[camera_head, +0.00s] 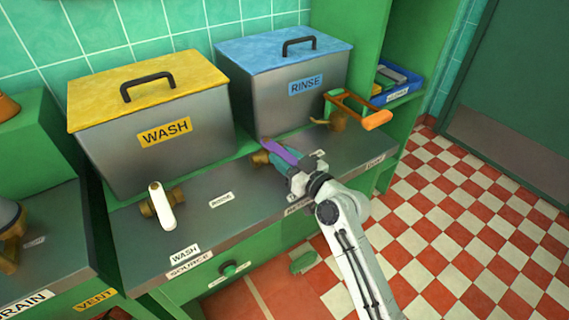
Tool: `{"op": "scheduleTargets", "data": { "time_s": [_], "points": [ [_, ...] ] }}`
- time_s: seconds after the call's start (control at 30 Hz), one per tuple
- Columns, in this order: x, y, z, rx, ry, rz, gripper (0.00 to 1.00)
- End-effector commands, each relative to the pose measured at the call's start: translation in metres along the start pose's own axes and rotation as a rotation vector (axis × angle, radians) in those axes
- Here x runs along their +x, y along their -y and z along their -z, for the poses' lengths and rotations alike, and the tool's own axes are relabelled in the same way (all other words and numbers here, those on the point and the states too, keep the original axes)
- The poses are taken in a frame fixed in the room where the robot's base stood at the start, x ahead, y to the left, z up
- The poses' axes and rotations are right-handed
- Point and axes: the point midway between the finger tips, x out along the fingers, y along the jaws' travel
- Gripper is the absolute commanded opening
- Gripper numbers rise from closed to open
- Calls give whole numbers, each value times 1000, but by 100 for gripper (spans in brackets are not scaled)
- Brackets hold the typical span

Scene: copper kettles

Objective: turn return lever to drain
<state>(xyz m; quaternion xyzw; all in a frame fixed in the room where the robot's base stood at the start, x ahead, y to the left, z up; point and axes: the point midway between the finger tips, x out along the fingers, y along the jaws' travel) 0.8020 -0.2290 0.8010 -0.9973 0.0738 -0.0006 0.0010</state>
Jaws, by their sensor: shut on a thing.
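A purple lever (279,152) sits on a brass valve (260,158) on the grey counter, in front of the blue-lidded rinse tank. My gripper (284,164) reaches in from the lower right and is shut on the purple lever. The jaws and the wrist hide part of the lever. A label (298,208) on the counter's front edge is partly covered by my arm. Another small label (375,160) lies to the right on the counter; its word is too small to read surely.
A white lever (161,205) on a brass valve stands at the left, by the wash tank (160,150). An orange handle (360,110) juts out right of the rinse tank (290,100). A green knob (229,268) is on the counter's front. Checkered floor at the right is open.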

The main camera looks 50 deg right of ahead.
Motion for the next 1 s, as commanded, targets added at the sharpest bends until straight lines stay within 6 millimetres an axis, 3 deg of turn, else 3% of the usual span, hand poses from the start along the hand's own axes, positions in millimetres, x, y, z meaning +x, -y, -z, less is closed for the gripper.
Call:
{"op": "scheduleTargets", "data": {
  "time_s": [0.27, 0.3, 0.5, 0.77, 1.0],
  "points": [
    [0, 0, 2, -3, -1, 0, 0],
    [0, 0, 2, -3, -1, 0, 38],
    [0, 0, 1, -2, 0, 0, 55],
    [-2, 0, 0, -2, 1, 0, 55],
    [-33, 0, -1, -2, 2, -1, 55]
  ]
}}
